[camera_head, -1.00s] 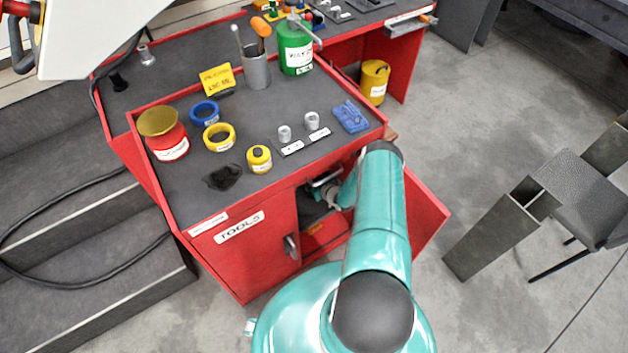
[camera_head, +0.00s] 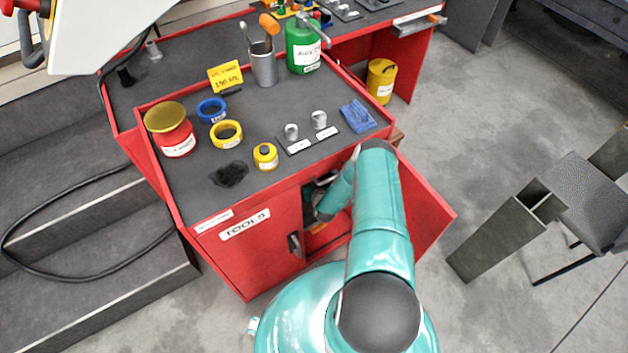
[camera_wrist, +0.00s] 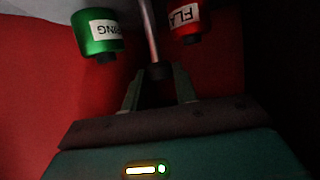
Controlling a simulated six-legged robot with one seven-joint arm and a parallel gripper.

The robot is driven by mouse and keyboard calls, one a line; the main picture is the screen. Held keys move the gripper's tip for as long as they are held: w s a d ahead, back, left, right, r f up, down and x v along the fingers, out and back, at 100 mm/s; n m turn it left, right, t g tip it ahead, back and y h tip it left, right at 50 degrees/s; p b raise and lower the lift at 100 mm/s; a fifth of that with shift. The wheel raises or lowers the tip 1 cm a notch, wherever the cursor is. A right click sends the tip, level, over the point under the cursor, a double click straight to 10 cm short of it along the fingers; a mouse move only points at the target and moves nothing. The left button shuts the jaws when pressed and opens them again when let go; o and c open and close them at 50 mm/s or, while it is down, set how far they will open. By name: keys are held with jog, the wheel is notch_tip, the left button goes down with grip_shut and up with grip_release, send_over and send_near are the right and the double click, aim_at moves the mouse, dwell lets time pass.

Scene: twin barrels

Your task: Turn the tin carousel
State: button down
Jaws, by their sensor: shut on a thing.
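The tin carousel shows in the wrist view as a pale plate at the top with a metal post (camera_wrist: 149,28) between two tins. A green tin (camera_wrist: 97,36) is left of the post and a red tin (camera_wrist: 187,20) is right of it, with labels upside down. My gripper (camera_wrist: 160,88) has its two fingers on either side of the dark knob (camera_wrist: 160,71) at the post's end, and is shut on it. In the head view my arm reaches into the open compartment of the red tool cabinet (camera_head: 262,248); the gripper and carousel are mostly hidden there.
The cabinet's open door (camera_head: 425,205) stands right of my arm. Red walls lie close around the gripper. The cabinet top holds a red tin with a gold lid (camera_head: 172,130), tape rolls, a blue cloth (camera_head: 357,116) and a green bottle (camera_head: 302,47).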

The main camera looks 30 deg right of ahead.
jog(key=shift+a+m+g+h, duration=0.15)
jog(key=shift+m+g+h, duration=0.15)
jog(key=shift+m+h, duration=0.3)
jog(key=c, duration=1.1)
grip_release()
jog(key=v, duration=1.3)
jog(key=shift+s+a+r, duration=0.1)
jog(key=shift+s+a, duration=0.1)
jog(key=shift+s, duration=0.15)
